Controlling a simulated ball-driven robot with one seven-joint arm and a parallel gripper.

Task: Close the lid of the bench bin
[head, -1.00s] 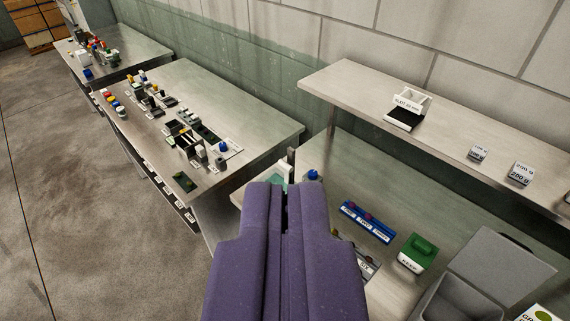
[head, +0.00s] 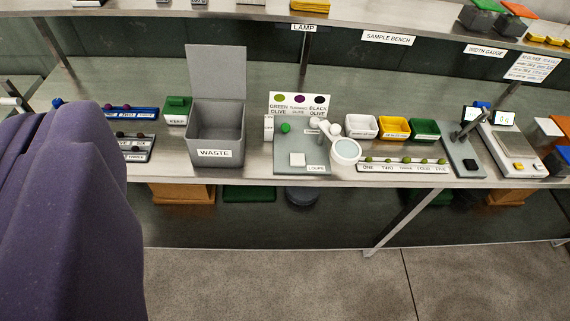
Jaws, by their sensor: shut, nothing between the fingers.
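The bench bin is a grey open-topped box (head: 215,156) with a white WASTE label on its front, left of the middle of the bench. Its flat grey lid (head: 217,72) stands raised, nearly upright, along the back edge of the box. The bin's mouth is uncovered, and I see nothing inside it. A large purple part of my own arm fills the left side of the view, left of the bin and apart from it in the picture. I make out no gripper fingers in this view.
A green KEEP box (head: 176,111) stands just left of the bin, with blue and grey labelled racks farther left. Right of the bin are an olive colour card (head: 300,103), a loupe stand (head: 303,160), small trays and a scale. A shelf (head: 400,22) runs above the bench.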

